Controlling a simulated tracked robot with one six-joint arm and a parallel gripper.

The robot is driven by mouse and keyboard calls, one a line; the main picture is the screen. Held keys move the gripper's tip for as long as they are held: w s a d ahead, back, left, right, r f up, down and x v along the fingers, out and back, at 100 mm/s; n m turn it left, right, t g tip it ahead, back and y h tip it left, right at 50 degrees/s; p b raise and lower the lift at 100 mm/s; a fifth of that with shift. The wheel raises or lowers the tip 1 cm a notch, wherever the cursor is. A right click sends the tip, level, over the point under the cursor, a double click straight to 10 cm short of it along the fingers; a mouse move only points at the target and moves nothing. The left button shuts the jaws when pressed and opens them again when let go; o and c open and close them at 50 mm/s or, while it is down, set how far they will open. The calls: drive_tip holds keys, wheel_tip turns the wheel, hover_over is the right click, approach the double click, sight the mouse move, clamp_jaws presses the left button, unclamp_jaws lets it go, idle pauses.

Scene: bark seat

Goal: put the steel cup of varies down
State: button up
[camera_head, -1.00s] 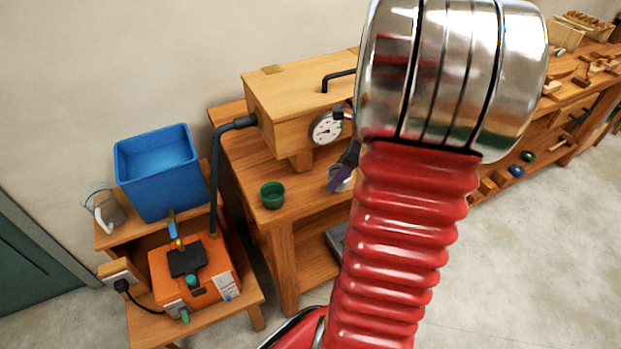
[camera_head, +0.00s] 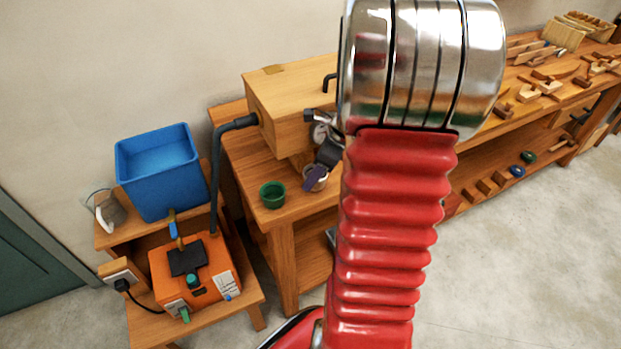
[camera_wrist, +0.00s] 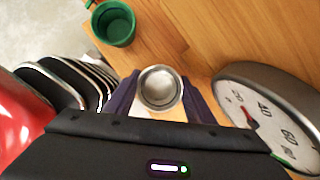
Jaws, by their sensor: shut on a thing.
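The steel cup (camera_wrist: 160,88) is between the two purple fingers of my gripper (camera_wrist: 160,98) in the wrist view, seen from above with its round rim and pale inside. The cup looks upright. Whether its base touches the wood is hidden.
A green cup (camera_head: 272,195) stands to the left on the wooden bench (camera_head: 243,165); it also shows in the wrist view (camera_wrist: 114,23). A wooden steam box (camera_head: 285,100) with a dial (camera_wrist: 270,118) is close behind my gripper. A blue bin (camera_head: 157,172) and orange generator (camera_head: 195,272) are further left.

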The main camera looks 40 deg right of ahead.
drive_tip(key=shift+f, duration=0.65)
drive_tip(key=shift+f, duration=0.15)
drive_tip(key=o, duration=1.2)
drive_tip(key=shift+c, duration=0.2)
drive_tip(key=v, duration=1.2)
drive_tip(key=shift+s, duration=0.1)
drive_tip(key=shift+a, duration=0.1)
